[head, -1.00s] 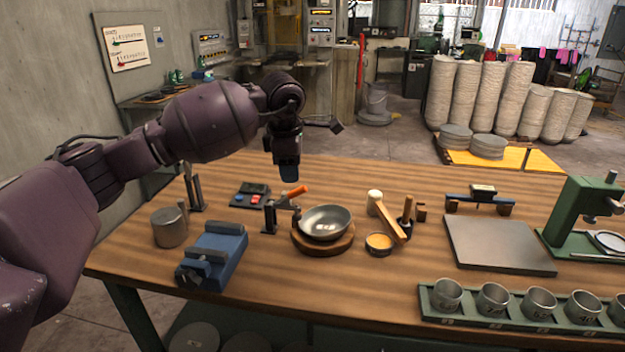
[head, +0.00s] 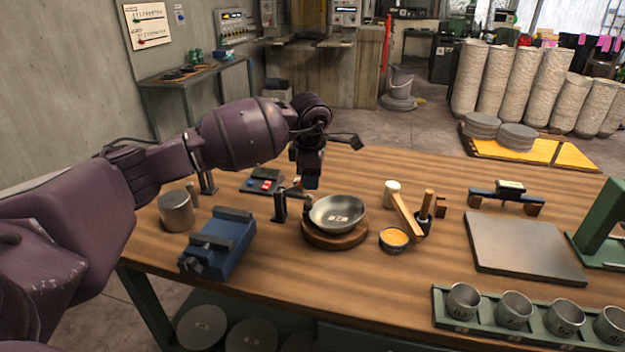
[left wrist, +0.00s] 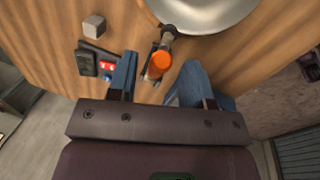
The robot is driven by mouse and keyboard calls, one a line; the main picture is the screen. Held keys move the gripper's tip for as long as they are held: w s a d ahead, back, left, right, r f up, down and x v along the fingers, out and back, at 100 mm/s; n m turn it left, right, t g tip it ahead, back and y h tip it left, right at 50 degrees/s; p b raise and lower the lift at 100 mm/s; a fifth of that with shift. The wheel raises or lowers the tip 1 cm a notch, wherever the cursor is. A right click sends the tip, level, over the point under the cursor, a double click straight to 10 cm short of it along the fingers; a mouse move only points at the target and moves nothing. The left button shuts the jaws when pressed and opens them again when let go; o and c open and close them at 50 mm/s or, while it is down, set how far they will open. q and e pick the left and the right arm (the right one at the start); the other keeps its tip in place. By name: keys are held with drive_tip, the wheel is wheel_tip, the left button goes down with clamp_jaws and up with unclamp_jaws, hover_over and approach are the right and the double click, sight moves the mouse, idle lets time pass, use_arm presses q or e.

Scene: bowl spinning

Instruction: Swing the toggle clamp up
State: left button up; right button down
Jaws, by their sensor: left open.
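The toggle clamp (head: 280,206) is a dark upright post on the wooden bench, with an arm reaching right to the metal bowl (head: 338,212). Its orange handle is mostly hidden behind my left gripper (head: 311,182) in the head view. In the left wrist view, the orange handle tip (left wrist: 159,63) shows between the two blue fingers of the left gripper (left wrist: 158,85), which are spread apart on either side of it. The bowl rests on a round wooden disc (head: 334,240). My right gripper is in neither current view.
A blue vise (head: 220,243) and metal cylinder (head: 176,211) stand left of the clamp. A small switch box (head: 264,181) lies behind it. A mallet (head: 403,208) and orange-filled dish (head: 394,239) are right of the bowl. Bare bench lies in front of the bowl.

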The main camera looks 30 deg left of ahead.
use_arm(q)
drive_tip(key=shift+x, duration=0.9)
drive_tip(key=shift+w, duration=0.1)
clamp_jaws()
